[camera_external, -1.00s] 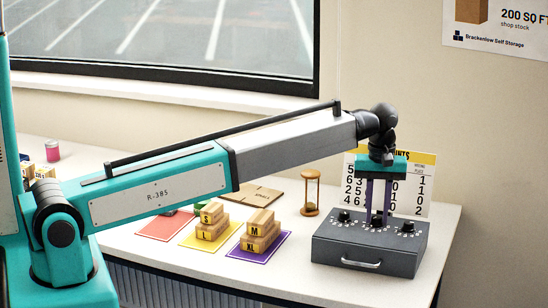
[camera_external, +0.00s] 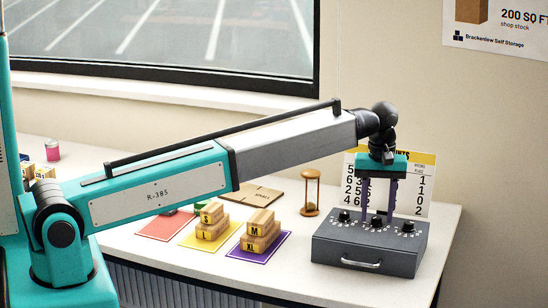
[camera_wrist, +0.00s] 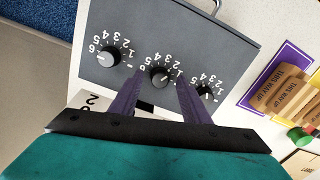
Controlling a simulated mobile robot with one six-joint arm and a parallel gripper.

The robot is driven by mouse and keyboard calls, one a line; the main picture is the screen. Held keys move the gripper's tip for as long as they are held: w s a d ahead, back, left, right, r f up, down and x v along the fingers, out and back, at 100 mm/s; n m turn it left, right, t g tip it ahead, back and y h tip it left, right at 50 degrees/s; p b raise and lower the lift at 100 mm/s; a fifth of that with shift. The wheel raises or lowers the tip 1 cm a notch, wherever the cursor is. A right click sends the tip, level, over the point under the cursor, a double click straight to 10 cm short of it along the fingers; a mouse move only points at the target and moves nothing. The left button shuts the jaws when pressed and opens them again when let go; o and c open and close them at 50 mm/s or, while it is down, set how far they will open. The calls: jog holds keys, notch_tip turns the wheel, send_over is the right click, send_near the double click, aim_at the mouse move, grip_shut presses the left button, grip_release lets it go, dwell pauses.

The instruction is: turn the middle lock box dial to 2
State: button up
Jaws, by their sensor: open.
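The grey lock box (camera_external: 366,250) sits at the right end of the counter, with a row of three black dials on top. The middle dial (camera_external: 377,221) also shows in the wrist view (camera_wrist: 159,75), ringed by white numbers; I cannot read its setting surely. My gripper (camera_external: 378,217) points down over the box with its purple fingers spread. In the wrist view my gripper (camera_wrist: 158,76) has one fingertip on each side of the middle dial, with gaps. I cannot tell how far the tips reach down beside it.
The outer dials (camera_wrist: 109,56) (camera_wrist: 205,92) stand close beside the fingers. A number chart (camera_external: 420,185) stands behind the box. An hourglass (camera_external: 311,193) and stacked wooden blocks (camera_external: 260,235) on a purple mat (camera_external: 237,251) are to the left.

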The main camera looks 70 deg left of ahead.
aim_at(377, 217)
notch_tip(377, 217, up, 14)
jog(key=b, duration=0.3)
jog(key=shift+f, duration=0.2)
dwell(0.3)
